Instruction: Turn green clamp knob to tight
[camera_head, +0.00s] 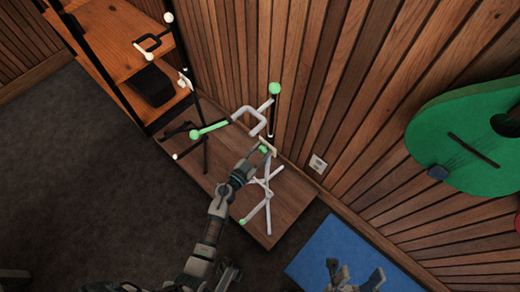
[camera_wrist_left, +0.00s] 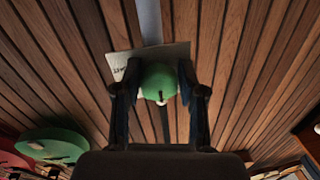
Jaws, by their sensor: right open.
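The green clamp knob (camera_head: 265,149) sits on the pale stand (camera_head: 262,192) on the wooden platform. In the left wrist view the round knob (camera_wrist_left: 159,82) is between the two fingers of my left gripper (camera_wrist_left: 160,92), with both fingers against its sides. A small white mark shows on the knob's face. A pale plate (camera_wrist_left: 176,52) with partly hidden lettering is behind it. In the head view my left gripper (camera_head: 257,156) reaches the knob from below and partly covers it. My right gripper (camera_head: 356,278) is open and empty at the bottom, over the blue mat.
Other green knobs (camera_head: 275,88) and a pale bracket (camera_head: 246,116) are close to the stand. The wooden platform (camera_head: 282,215) is beside a slatted wall. The dark floor at left is clear.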

